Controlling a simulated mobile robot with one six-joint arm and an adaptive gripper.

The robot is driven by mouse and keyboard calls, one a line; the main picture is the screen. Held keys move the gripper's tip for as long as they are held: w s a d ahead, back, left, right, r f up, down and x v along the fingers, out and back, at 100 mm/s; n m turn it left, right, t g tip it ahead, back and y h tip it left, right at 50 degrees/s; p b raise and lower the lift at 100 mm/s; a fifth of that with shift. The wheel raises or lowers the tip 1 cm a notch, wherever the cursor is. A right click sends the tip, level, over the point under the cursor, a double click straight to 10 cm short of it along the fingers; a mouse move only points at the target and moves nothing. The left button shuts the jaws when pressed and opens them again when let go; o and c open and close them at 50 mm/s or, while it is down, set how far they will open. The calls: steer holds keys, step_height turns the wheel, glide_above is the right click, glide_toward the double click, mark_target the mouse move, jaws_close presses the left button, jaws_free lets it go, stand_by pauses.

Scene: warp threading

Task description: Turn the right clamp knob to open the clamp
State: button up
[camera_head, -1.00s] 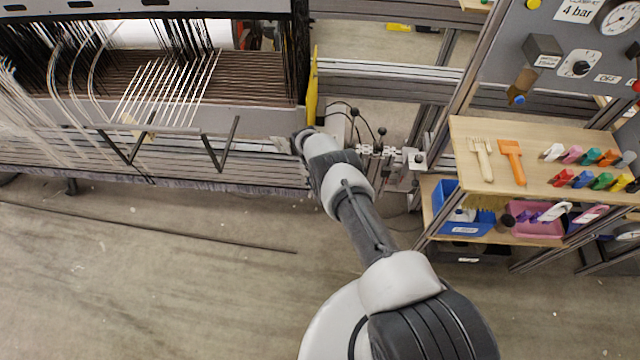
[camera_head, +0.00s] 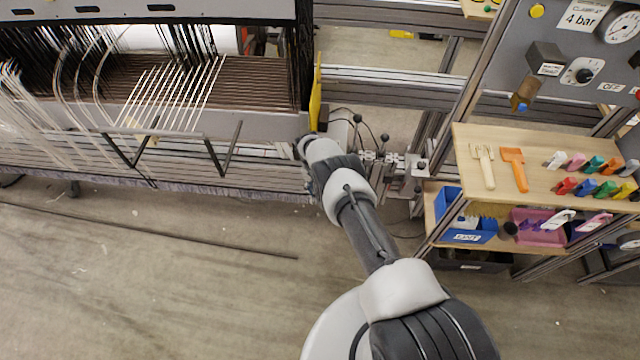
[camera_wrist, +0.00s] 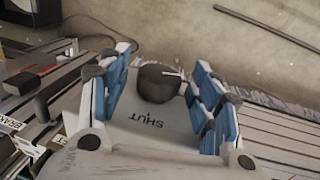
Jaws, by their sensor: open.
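In the wrist view a dark rounded clamp knob (camera_wrist: 158,83) sits on a grey plate (camera_wrist: 150,118) that bears the word "SHUT", which reads upside down. My gripper (camera_wrist: 160,72) is open, with one blue-padded finger on each side of the knob. I see space between the knob and the left finger; the right finger is closer, and I cannot tell if it touches. A thin light pointer shows at the knob's right side. In the head view my arm hides the knob and my gripper at the right end of the loom (camera_head: 270,125).
A rack with a wooden shelf (camera_head: 540,200) holding a comb, an orange tool and coloured clips stands at right. A blue bin (camera_head: 465,225) is below. Small black ball-ended levers (camera_head: 385,137) stand close to my arm.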

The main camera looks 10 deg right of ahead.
step_height(320, 180, up, 12)
steer(key=a, duration=0.2)
steer(key=shift+w+f, duration=0.15)
steer(key=shift+w, duration=0.1)
stand_by(0.4)
step_height(320, 180, up, 23)
steer(key=t, duration=0.1)
steer(key=s+d+r+n+t+y, duration=0.1)
steer(key=s+r, duration=0.3)
steer(key=r, duration=0.4)
steer(key=s+d+r+n+t, duration=0.1)
steer(key=s+r, duration=0.4)
steer(key=r, duration=0.3)
steer(key=s+r, duration=0.8)
steer(key=s, duration=0.5)
steer(key=s+n+t, duration=0.1)
steer(key=s+t, duration=0.1)
steer(key=s, duration=1.4)
steer(key=shift+f+n+y, duration=0.3)
steer(key=shift+f+y, duration=0.05)
steer(key=shift+y, duration=0.05)
